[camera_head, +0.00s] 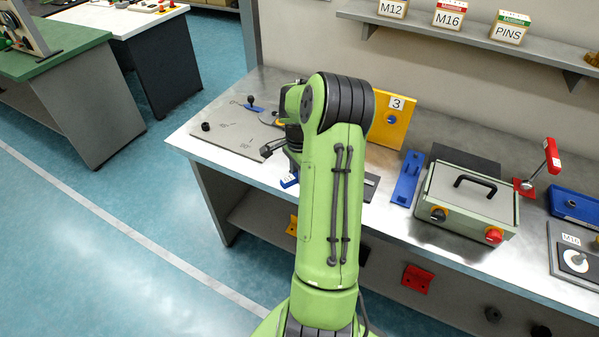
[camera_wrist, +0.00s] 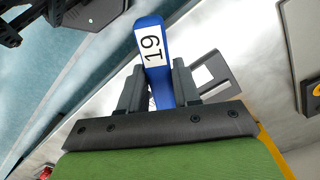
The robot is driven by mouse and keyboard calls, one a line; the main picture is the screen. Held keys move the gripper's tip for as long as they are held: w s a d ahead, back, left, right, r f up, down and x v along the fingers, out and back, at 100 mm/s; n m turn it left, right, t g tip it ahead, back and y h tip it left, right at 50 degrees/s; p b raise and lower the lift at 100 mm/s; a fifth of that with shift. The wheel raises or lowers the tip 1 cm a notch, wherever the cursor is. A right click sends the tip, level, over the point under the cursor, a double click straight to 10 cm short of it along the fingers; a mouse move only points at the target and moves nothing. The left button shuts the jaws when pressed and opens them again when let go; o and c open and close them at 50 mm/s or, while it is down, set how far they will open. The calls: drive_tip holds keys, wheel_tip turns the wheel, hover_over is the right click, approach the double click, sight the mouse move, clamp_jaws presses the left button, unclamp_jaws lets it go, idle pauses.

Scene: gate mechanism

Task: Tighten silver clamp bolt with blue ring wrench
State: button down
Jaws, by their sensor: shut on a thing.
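My gripper (camera_wrist: 158,88) is shut on a blue wrench (camera_wrist: 148,25). Its handle stands between the two dark fingers and carries a white label with 19. The ring end of the wrench is not clear in the wrist view. A small blue part of the wrench with a white label (camera_head: 289,181) shows beside my arm near the bench's front edge in the head view. My green arm hides most of the gripper there. I cannot make out the silver clamp bolt in either view. A grey plate (camera_head: 225,128) with dark knobs and a small blue piece lies on the bench at left.
The metal bench (camera_head: 398,222) also bears a yellow plate marked 3 (camera_head: 402,106), a blue block (camera_head: 407,178), a grey box with a black handle (camera_head: 470,193) and a red lever (camera_head: 551,155). A shelf (camera_head: 440,38) runs along the wall behind. Floor lies open at left.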

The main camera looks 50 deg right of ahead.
drive_tip(key=shift+f, duration=0.2)
idle(0.6)
drive_tip(key=c, duration=1.4)
unclamp_jaws()
clamp_jaws()
